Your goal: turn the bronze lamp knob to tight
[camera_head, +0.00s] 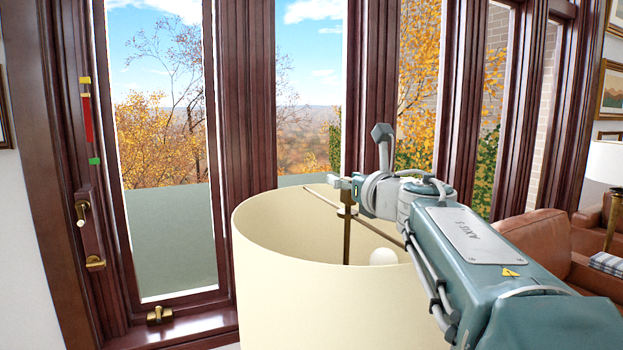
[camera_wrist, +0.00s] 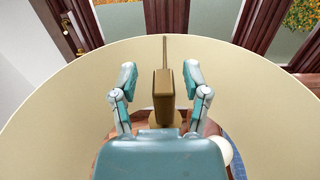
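The bronze lamp knob (camera_wrist: 163,98) shows in the wrist view as a flat, upright block between my gripper's two teal fingers. My gripper (camera_wrist: 157,76) is open, with a visible gap between the knob and the finger on each side. In the head view, my gripper (camera_head: 346,183) is over the open top of the cream lampshade (camera_head: 300,290), above the bronze lamp stem (camera_head: 347,242). The knob itself cannot be made out clearly there. A thin bar (camera_head: 322,199) crosses the shade's top, and a white bulb (camera_head: 383,257) sits inside.
The shade's rim surrounds my gripper closely. Tall dark-wood windows (camera_head: 247,100) stand behind. A red, yellow and green strip (camera_head: 88,120) and a handle (camera_head: 82,212) are on the left frame. A brown leather chair (camera_head: 540,240) and another lamp (camera_head: 606,163) are at right.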

